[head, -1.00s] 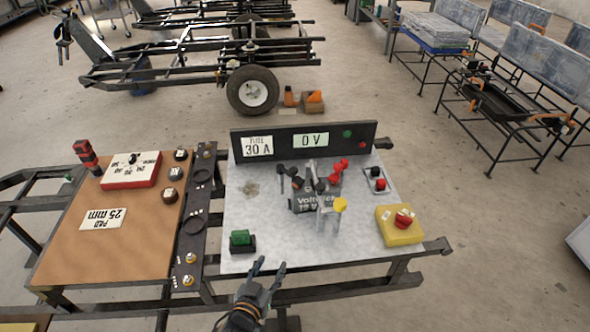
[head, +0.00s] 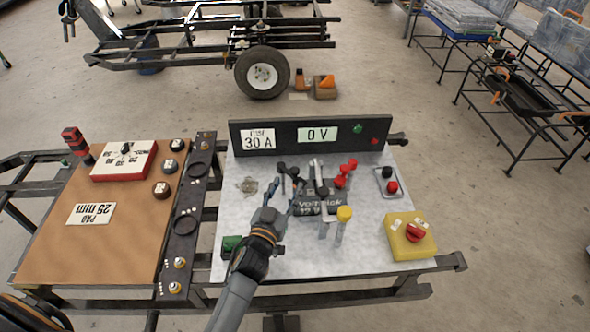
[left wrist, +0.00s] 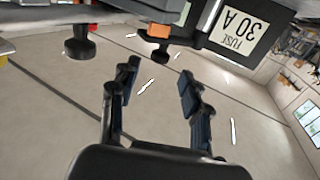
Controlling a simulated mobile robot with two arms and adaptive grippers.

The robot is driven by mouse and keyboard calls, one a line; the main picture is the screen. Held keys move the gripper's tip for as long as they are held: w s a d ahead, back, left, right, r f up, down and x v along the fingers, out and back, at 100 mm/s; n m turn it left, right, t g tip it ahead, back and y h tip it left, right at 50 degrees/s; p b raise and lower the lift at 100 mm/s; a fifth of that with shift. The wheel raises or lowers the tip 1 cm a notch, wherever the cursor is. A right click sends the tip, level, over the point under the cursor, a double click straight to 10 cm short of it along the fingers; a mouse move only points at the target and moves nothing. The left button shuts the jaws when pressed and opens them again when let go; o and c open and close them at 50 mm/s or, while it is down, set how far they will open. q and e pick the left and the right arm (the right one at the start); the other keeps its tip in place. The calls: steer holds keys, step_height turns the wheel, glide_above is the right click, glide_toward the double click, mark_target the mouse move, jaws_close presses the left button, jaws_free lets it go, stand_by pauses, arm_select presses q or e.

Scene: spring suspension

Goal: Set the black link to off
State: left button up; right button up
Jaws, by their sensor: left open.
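The black link with its black knobs (head: 287,169) stands on the grey metal panel, left of the red knobs and behind the battery block. Two black knobs show in the left wrist view, one at left (left wrist: 79,46) and one near the middle (left wrist: 158,58). My left gripper (head: 285,187) is open and empty, just in front of the black knobs. In the left wrist view its fingers (left wrist: 157,78) are spread apart, with the middle knob beyond the tips, between them. I cannot tell whether they touch it. My right gripper is not in view.
The battery block (head: 322,206) and a yellow-topped post (head: 344,214) stand right of my gripper. A display board reading 30 A and 0 V (head: 310,136) rises behind. A yellow box with a red knob (head: 410,236) sits at right, a green switch (head: 232,245) at left.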

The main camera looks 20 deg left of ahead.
mark_target(293, 174)
arm_select(q)
steer(key=w, duration=0.7)
steer(key=shift+d+f, duration=0.1)
steer(key=shift+d, duration=0.1)
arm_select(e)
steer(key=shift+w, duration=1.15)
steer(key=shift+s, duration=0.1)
arm_select(q)
steer(key=shift+c, duration=1.3)
jaws_close()
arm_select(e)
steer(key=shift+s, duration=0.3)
